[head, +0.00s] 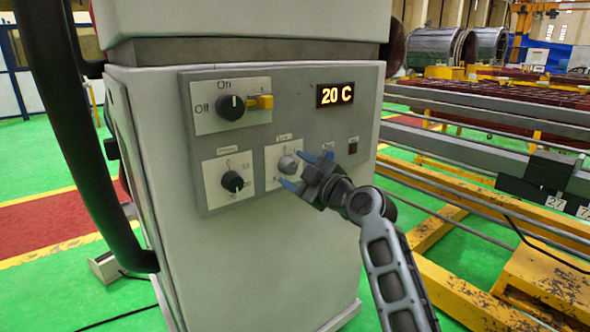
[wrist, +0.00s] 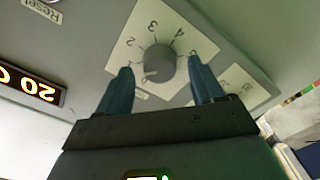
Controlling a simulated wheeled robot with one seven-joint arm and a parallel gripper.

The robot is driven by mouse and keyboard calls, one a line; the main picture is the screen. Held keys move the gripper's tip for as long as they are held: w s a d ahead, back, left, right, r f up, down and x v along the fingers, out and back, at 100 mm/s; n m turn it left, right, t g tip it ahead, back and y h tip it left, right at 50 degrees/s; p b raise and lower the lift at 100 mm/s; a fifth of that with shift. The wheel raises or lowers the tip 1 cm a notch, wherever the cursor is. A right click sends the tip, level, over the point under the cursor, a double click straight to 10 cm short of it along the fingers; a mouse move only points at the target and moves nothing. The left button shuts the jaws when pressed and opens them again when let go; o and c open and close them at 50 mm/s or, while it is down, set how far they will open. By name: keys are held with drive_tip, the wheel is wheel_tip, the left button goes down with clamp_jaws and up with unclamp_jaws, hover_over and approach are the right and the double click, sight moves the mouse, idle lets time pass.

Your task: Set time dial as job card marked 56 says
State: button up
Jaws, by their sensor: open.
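The grey round dial (head: 288,165) sits on a pale plate at the lower right of the control panel; its label is too small to read, so I cannot confirm it is the time dial. In the wrist view the dial (wrist: 159,62) has numbers around it, and its pointer seems to lie toward the lower left, near the 0 end. My gripper (head: 304,169) is open, its blue fingers on either side of the dial; I cannot tell whether they touch it. The fingers (wrist: 161,66) also flank it in the wrist view. No job card marked 56 is in view.
A lit display (head: 335,93) reads 20 C. A black On/Off switch (head: 231,107) with a yellow part beside it is above left, and another black dial (head: 232,181) is left of the grey one. Yellow rails (head: 440,222) and number tags (head: 555,202) stand at right.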

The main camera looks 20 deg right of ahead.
drive_tip(key=shift+w+a, duration=0.15)
drive_tip(key=shift+w, duration=0.25)
drive_tip(key=shift+c, duration=0.3)
drive_tip(key=c, duration=1)
